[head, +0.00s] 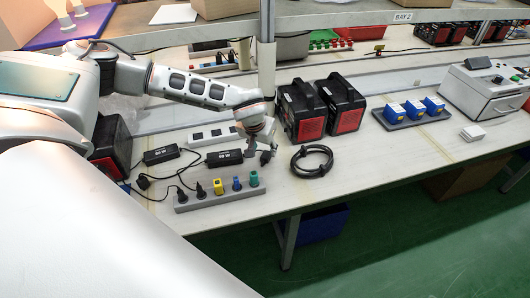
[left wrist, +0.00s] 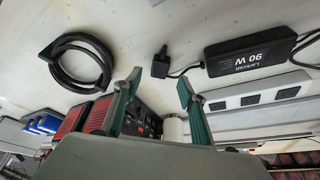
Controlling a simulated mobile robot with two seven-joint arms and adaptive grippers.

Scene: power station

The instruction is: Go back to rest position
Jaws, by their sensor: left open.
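My left gripper (head: 259,148) hangs above the white bench, at the end of my arm that reaches in from the left. In the left wrist view its two green-grey fingers (left wrist: 158,100) are spread apart with nothing between them. A black plug (left wrist: 160,63) on a cable lies on the bench beyond the fingertips, apart from them. Its cable runs to a black 90 W power adapter (left wrist: 244,54), which also shows in the head view (head: 224,158). My right gripper is not in view.
A grey strip with coloured plugs (head: 218,199) lies in front of the gripper. A black cable coil (head: 312,161) and two black-red power units (head: 302,112) are to its right. A white socket strip (head: 213,136) lies behind. A white post (head: 266,55) stands behind the arm.

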